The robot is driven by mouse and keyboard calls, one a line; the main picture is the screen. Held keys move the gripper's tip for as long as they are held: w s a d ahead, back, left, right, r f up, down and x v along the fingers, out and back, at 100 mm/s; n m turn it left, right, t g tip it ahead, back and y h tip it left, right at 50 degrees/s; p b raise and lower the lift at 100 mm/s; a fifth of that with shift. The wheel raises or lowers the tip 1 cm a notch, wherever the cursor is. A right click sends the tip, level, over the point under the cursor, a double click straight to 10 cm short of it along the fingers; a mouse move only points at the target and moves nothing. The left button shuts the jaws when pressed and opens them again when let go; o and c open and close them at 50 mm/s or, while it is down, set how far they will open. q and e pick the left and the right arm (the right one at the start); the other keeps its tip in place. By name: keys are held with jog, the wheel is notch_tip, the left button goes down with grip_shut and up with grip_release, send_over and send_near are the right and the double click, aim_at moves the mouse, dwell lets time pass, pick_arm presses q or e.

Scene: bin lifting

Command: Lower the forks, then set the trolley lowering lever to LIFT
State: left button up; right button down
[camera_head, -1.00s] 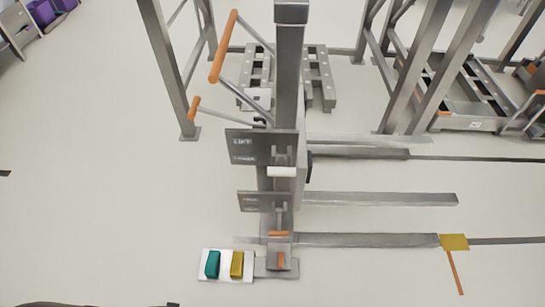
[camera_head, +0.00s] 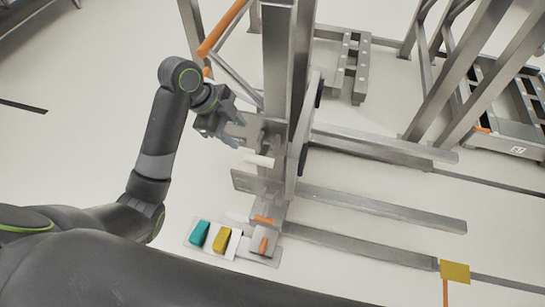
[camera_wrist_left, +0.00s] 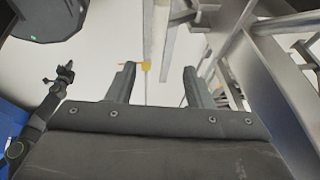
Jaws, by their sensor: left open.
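The steel trolley's upright column (camera_head: 288,70) stands mid-picture in the head view. Its forks (camera_head: 385,208) reach right, low over the floor; their exact height is hard to judge. A lever with a white handle (camera_head: 259,160) sits on the column's near side. The upper plate by it, marked LIFT earlier, is mostly hidden by my gripper. A lower plate (camera_head: 243,181) shows beneath. My left gripper (camera_head: 236,132) is beside the upper plate, just above and left of the white handle, open and apart from it. Its open, empty fingers also show in the wrist view (camera_wrist_left: 161,88).
Teal (camera_head: 199,233) and yellow (camera_head: 221,240) pedals sit on a white plate (camera_head: 189,242) at the trolley's foot. An orange handle (camera_head: 222,27) rises left of the column. Steel frames (camera_head: 450,85) stand to the right.

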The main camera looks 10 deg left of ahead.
aim_at(263, 159)
pick_arm(q)
jog(key=b+x, duration=0.3)
jog(key=x, duration=1.3)
jog(key=shift+d+f, duration=0.1)
jog(key=shift+f, duration=0.2)
jog(key=shift+d+f, duration=0.1)
jog(key=shift+f, duration=0.15)
grip_shut()
